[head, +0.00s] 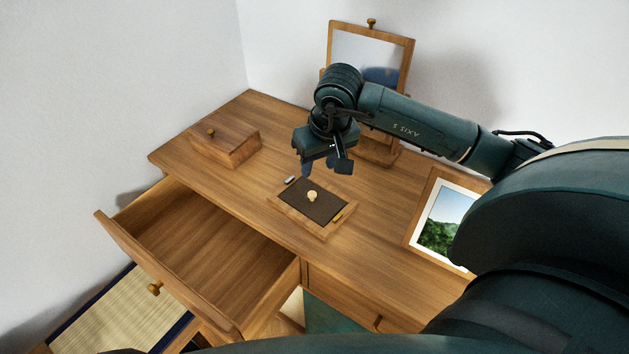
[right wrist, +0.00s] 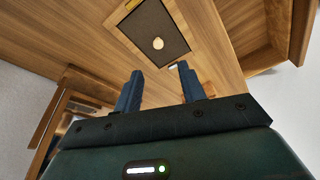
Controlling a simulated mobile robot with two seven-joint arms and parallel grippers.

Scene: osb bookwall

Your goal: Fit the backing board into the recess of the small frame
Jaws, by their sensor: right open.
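The small frame (head: 324,234) lies flat on the wooden desk top. The dark brown backing board (head: 306,207), with a pale round knob (head: 312,196), lies within its wooden rim; I cannot tell whether it sits fully down in the recess. The board also shows in the right wrist view (right wrist: 150,24), with the rim around it. A brass-coloured piece (head: 338,217) is on the rim at the right, and a small grey piece (head: 290,180) is at the far left. My right gripper (head: 325,168) is open and empty, above and behind the frame, apart from the board. My left gripper is out of view.
A wooden box (head: 224,146) with a knob stands at the left. A mirror (head: 368,55) stands behind my right arm. A framed landscape picture (head: 441,225) lies at the right. An open, empty drawer (head: 205,262) juts out in front.

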